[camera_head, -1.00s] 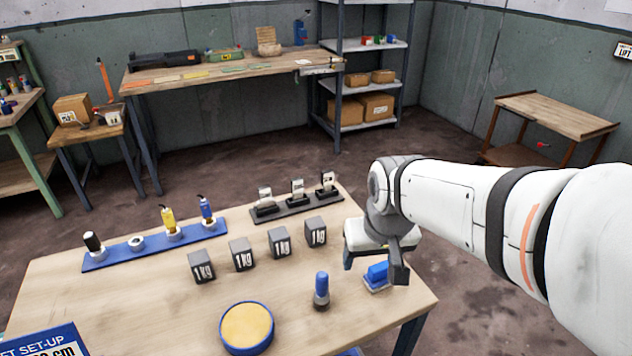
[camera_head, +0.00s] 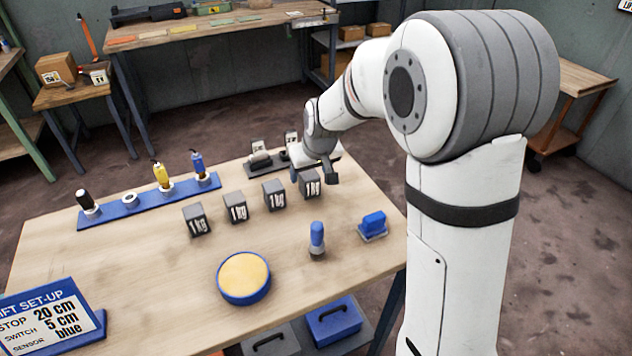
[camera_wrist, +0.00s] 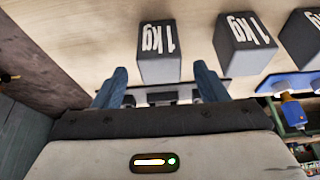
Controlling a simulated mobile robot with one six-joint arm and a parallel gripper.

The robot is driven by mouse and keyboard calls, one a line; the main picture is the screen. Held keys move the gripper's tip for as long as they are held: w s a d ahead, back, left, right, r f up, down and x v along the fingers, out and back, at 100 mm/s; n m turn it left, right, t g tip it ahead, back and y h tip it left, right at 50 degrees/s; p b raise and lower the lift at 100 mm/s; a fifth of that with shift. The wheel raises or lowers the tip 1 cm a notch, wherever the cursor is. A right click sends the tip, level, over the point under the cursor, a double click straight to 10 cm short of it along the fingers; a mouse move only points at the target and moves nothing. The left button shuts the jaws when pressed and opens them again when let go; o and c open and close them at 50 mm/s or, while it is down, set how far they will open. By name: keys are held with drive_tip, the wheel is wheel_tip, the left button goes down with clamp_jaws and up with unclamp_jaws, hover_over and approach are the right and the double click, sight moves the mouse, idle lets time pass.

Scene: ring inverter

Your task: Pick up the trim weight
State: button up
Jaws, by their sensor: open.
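Several dark grey blocks marked "1 kg" stand in a row on the wooden table; none is labelled as the trim weight. The rightmost block (camera_head: 309,184) is close to my gripper (camera_head: 318,177) in the head view. In the wrist view a block (camera_wrist: 159,55) lies ahead of my gripper (camera_wrist: 163,74), between the lines of its two blue-grey fingers. The fingers are open and empty. Two more blocks (camera_wrist: 245,42) (camera_wrist: 303,38) show to the right there. I cannot tell the exact gap to the nearest block.
A blue-topped cylinder (camera_head: 317,239), a blue item on a small base (camera_head: 373,225) and a round blue-rimmed pad (camera_head: 244,277) are on the table (camera_head: 150,285). A blue holder strip (camera_head: 115,212) is at the left. A dark rack (camera_head: 262,164) is behind the blocks.

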sight(310, 173)
drive_tip(key=x, duration=0.4)
drive_tip(key=shift+w, duration=0.1)
drive_tip(key=shift+c, duration=0.3)
clamp_jaws()
idle(0.4)
drive_tip(key=shift+r, duration=0.1)
